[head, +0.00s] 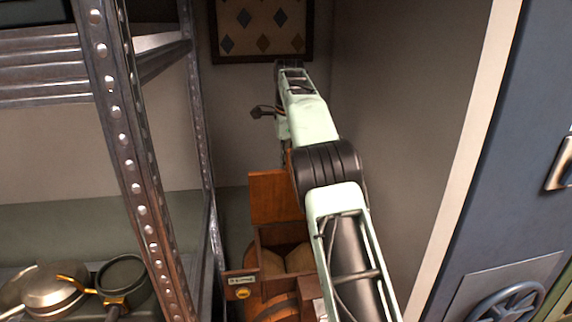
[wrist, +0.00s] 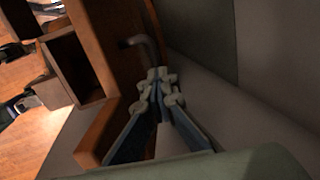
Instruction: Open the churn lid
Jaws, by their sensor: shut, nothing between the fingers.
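The wooden churn (head: 275,305) stands low in the head view, between the metal shelf and the wall. Its flat brown lid (head: 273,197) stands raised at the back of the box-like top, and the opening shows tan rounded surfaces inside. My arm reaches over the right side of the churn and partly covers it. In the wrist view my gripper (wrist: 158,85) is shut and empty, beside brown wooden panels. A dark bent handle (wrist: 142,48) shows just beyond the fingertips; contact with it cannot be told. The fingertips cannot be made out in the head view.
A metal shelf (head: 130,150) with pans (head: 55,290) stands close on the left. A wall is close on the right, with a blue door (head: 510,190) and handwheel (head: 505,305) nearer. A framed diamond-pattern picture (head: 262,30) hangs on the back wall.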

